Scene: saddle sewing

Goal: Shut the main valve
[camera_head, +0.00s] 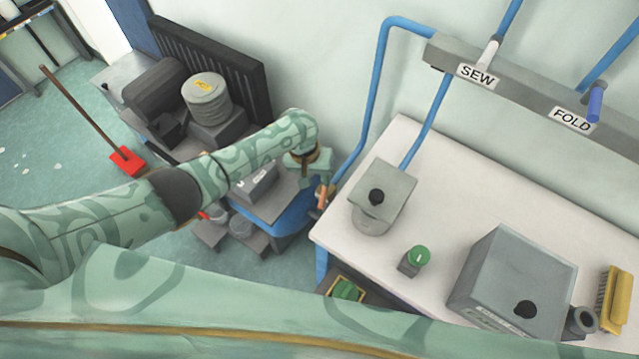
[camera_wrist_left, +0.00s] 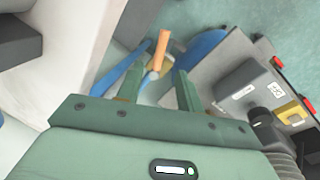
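An orange lever (camera_head: 325,196), apparently the main valve's handle, sits by the blue pipe at the white table's left edge. In the left wrist view the orange lever (camera_wrist_left: 160,48) stands just beyond the fingertips, roughly in line with the gap between them. My left gripper (camera_head: 318,178) is close to it, from above and behind. In the left wrist view the fingers of my left gripper (camera_wrist_left: 158,76) are apart with nothing held. Whether a finger touches the lever I cannot tell. The valve body is partly hidden. My right gripper is not in view.
The white table (camera_head: 440,205) holds a grey pot (camera_head: 376,220), a green button (camera_head: 419,256), a grey box (camera_head: 510,285) and a yellow brush (camera_head: 614,300). SEW (camera_head: 478,76) and FOLD (camera_head: 572,120) labels are on the wall rail. Machinery stands left of the table.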

